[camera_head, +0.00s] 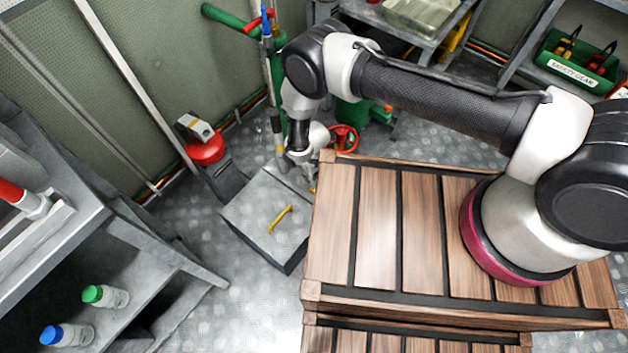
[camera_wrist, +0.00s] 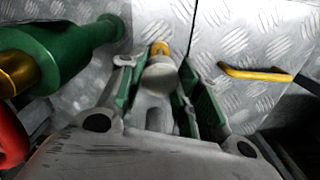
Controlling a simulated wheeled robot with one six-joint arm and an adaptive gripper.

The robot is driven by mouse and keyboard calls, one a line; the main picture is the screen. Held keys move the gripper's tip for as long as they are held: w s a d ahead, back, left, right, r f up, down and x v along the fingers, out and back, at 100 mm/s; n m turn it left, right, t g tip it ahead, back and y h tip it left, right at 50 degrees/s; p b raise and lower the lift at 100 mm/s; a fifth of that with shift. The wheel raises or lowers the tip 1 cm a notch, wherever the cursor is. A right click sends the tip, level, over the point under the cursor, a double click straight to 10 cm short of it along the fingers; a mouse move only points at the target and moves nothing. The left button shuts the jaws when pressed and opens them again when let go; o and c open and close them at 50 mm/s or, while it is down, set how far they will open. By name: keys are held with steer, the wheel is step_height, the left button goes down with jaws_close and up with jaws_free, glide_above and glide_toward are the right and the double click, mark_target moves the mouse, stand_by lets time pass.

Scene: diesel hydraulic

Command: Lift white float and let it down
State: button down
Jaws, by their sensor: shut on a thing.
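My gripper (camera_wrist: 163,88) points down at the metal floor boxes, and its two fingers with green inner pads stand on either side of a pale, rounded thing. I take this thing to be the white float (camera_wrist: 160,76); the gripper is shut on it. A small yellow piece (camera_wrist: 160,48) shows just beyond the float. In the head view my gripper (camera_head: 300,158) is beside the green pipework and over the back edge of the grey box. There the float is hidden or too small to make out, and I cannot tell whether it is raised.
The grey box (camera_head: 250,228) has a yellow handle (camera_head: 281,218) on its lid. A green pipe (camera_wrist: 62,62) is close left in the wrist view. A red valve wheel (camera_head: 343,138) is close right of the gripper. A red switch with a grey top (camera_head: 205,146) stands left.

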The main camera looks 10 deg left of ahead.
step_height(320, 180, up, 4)
steer(key=shift+f, duration=0.1)
steer(key=c, duration=1)
jaws_free()
step_height(320, 180, up, 12)
